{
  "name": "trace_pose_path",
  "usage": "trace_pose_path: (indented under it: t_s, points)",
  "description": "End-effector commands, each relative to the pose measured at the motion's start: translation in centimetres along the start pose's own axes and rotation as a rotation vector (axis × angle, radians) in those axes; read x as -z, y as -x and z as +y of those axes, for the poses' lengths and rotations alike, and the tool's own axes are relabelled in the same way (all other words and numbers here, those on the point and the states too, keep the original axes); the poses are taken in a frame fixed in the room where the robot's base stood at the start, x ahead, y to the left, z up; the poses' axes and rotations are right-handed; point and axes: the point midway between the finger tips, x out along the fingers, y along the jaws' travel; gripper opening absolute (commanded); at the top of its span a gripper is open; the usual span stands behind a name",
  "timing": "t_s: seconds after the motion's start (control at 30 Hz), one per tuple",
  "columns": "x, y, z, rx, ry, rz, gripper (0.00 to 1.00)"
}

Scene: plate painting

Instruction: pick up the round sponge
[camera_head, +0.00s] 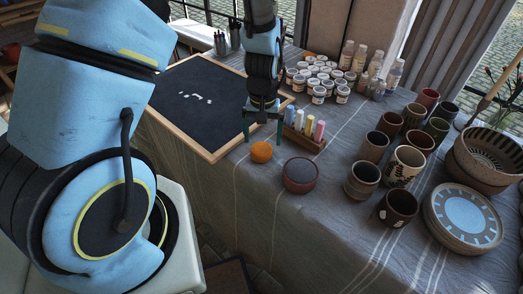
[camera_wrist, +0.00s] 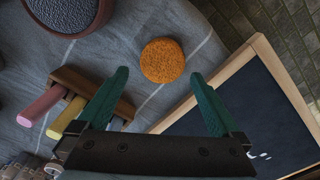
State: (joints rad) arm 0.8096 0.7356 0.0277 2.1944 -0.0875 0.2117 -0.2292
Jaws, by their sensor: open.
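The round sponge (camera_head: 261,151) is a small orange disc lying on the grey tablecloth near the table's front edge. In the wrist view the sponge (camera_wrist: 162,61) lies flat, ahead of the fingertips and roughly centred between them. My gripper (camera_head: 263,132) has green fingers and points down above and just behind the sponge. In the wrist view my gripper (camera_wrist: 160,76) is open and empty, with its fingers spread wider than the sponge. No contact with the sponge shows.
A round dark-topped container (camera_head: 300,175) stands right of the sponge. A wooden holder with coloured chalks (camera_head: 305,132) is close by my gripper. A framed blackboard (camera_head: 205,100) lies to the left. Several cups (camera_head: 362,180) and stacked plates (camera_head: 462,215) stand further right.

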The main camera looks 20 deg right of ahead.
Motion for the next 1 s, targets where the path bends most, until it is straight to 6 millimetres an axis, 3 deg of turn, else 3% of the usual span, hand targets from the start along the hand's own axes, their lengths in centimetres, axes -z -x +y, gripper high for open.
trace_pose_path:
  t_s: [0.37, 0.7, 1.0]
  points:
    - [-0.4, -4.0, -0.3, 0.0, -0.001, -0.003, 1.0]
    - [-0.4, -4.6, -0.3, 0.0, -0.001, -0.001, 0.99]
    - [-0.4, -4.6, -0.3, 0.0, -0.001, -0.001, 0.65]
